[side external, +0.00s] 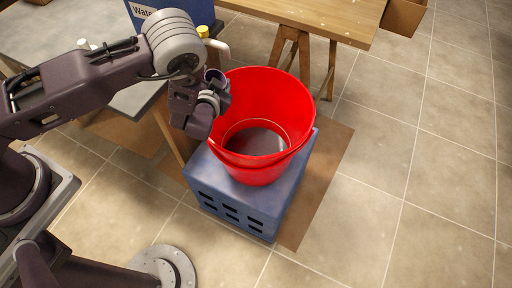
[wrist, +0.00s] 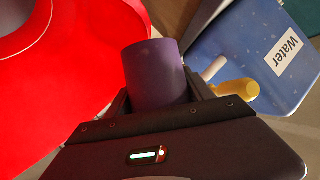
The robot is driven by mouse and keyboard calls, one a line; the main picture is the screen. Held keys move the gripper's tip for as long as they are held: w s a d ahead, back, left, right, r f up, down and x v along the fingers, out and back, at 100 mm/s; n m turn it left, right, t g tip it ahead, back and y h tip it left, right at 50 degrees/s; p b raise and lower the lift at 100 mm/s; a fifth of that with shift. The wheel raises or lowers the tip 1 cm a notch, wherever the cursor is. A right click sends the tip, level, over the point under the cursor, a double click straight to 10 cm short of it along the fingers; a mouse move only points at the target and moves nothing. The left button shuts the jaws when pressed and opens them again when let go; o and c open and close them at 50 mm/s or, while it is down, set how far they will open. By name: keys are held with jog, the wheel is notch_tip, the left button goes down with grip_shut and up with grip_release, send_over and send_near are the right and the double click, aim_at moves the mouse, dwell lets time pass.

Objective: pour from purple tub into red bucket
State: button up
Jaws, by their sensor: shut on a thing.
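The red bucket (side external: 262,108) stands upright on a blue crate in the side view. Its inside shows a greyish bottom, and I cannot tell if anything lies in it. In the wrist view the red bucket (wrist: 45,70) fills the left side. The purple tub (wrist: 155,75) sits between the fingers of my gripper (wrist: 160,103), which is shut on it. In the side view the tub (side external: 214,77) shows small and dark at the bucket's left rim, beside my gripper (side external: 213,92). The tub's contents are hidden.
A blue container labelled Water (wrist: 250,50), with a yellow-capped spout, stands on the grey table (side external: 60,35) behind. A wooden trestle table (side external: 330,15) is at the back. Floor to the right is clear.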

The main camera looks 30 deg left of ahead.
aim_at(212, 70)
jog(key=c, duration=0.5)
jog(key=shift+r, duration=3.55)
jog(key=shift+a+n+h, duration=0.2)
jog(key=shift+n+h, duration=0.5)
jog(key=shift+n, duration=0.3)
jog(key=shift+n+h, duration=0.4)
jog(key=shift+n, duration=0.2)
jog(key=shift+d+n+h, duration=0.2)
jog(key=shift+n+h, duration=0.2)
jog(key=shift+n, duration=0.1)
